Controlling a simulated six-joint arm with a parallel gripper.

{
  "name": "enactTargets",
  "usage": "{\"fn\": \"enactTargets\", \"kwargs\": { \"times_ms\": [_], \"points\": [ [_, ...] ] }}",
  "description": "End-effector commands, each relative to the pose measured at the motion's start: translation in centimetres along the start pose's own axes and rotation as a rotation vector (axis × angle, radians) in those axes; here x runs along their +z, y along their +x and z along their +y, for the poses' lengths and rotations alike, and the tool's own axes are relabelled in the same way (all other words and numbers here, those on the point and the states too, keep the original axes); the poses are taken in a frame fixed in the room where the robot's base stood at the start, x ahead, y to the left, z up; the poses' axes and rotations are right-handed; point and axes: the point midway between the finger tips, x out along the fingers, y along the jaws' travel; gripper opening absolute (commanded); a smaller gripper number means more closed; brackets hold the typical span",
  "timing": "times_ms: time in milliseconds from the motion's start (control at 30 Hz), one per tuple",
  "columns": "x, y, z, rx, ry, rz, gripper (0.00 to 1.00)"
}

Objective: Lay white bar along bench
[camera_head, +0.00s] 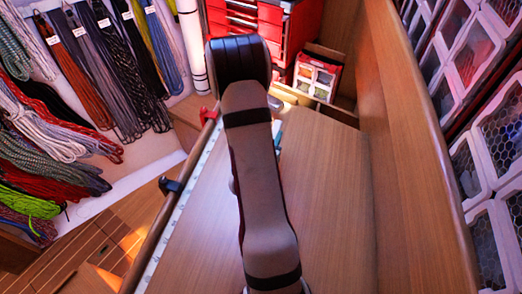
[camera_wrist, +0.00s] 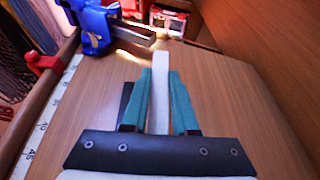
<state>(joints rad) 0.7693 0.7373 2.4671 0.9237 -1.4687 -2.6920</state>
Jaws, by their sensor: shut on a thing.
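The white bar (camera_wrist: 159,92) is between the teal fingers of my gripper (camera_wrist: 160,74) in the wrist view. The gripper is shut on it, and the bar points straight ahead, away from the wrist. Its far end reaches past the fingertips toward a pale, blurred patch. The wooden bench (camera_head: 335,200) lies below; it also fills most of the wrist view (camera_wrist: 235,120). I cannot tell whether the bar touches the bench. In the head view my arm hides the bar and most of the gripper.
A ruler strip (camera_head: 180,210) runs along the bench's left edge, with a red clamp (camera_head: 207,115) and a dark clamp (camera_head: 171,186). A blue vise-like tool (camera_wrist: 90,25) stands ahead left. A wooden wall (camera_head: 415,150) bounds the right; the bench's right side is clear.

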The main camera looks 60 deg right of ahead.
Motion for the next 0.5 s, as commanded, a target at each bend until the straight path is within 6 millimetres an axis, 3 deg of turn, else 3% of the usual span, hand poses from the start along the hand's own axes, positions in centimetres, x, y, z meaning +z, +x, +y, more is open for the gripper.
{"fn": "enactTargets", "kwargs": {
  "times_ms": [100, 200, 500],
  "points": [
    [1.4, 1.2, 3.0, 0.019, -0.004, -0.003, 0.00],
    [1.4, 1.9, 5.5, 0.030, -0.008, 0.003, 0.00],
    [-3.6, 3.6, 14.3, 0.031, -0.008, 0.005, 0.00]
  ]
}}
